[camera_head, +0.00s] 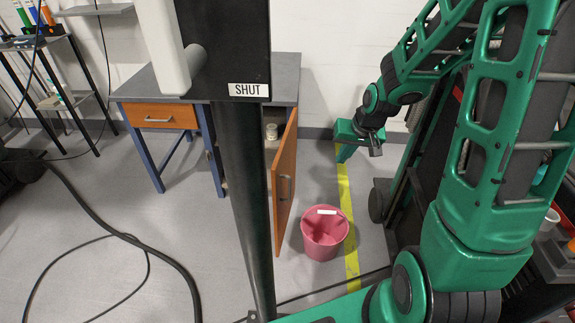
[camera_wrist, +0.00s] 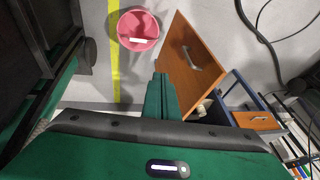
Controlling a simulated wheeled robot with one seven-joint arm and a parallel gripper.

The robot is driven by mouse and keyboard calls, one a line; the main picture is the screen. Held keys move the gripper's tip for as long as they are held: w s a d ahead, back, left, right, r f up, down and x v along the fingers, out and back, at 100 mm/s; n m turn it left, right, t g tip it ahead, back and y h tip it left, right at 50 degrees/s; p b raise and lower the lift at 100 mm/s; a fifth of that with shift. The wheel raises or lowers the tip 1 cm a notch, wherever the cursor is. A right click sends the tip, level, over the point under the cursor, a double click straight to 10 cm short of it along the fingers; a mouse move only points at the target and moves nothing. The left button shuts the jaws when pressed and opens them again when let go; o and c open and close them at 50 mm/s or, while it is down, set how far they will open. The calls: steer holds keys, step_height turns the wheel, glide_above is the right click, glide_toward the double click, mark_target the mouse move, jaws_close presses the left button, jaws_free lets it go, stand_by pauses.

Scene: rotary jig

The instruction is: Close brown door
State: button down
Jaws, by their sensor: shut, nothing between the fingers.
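The brown door (camera_head: 285,180) of the desk's cabinet stands swung open towards me. Its face with a grey handle is turned to the right, and it also shows in the wrist view (camera_wrist: 188,60). My gripper (camera_head: 342,153) is shut and empty, to the right of the door near the back wall. In the wrist view the closed green fingers (camera_wrist: 161,85) appear just left of the door's lower edge; I cannot tell the exact gap. The cabinet's inside is partly hidden by the door and a dark post.
A pink bucket (camera_head: 325,235) stands on the floor right of the door, beside a yellow floor line (camera_head: 348,215). A dark post (camera_head: 250,190) with a SHUT label crosses the foreground. The desk (camera_head: 285,75) has a brown drawer (camera_head: 158,116). Black cables lie at left.

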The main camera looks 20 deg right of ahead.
steer(key=w+a+f+t+y, duration=0.2)
steer(key=w+a+f, duration=0.45)
steer(key=w, duration=0.25)
glide_toward(281, 168)
steer(key=shift+m, duration=0.3)
steer(key=f, duration=0.1)
steer(key=w+f, duration=0.1)
steer(key=f, duration=0.2)
steer(key=shift+w, duration=0.4)
steer(key=shift+w+a, duration=0.15)
steer(key=shift+a, duration=0.2)
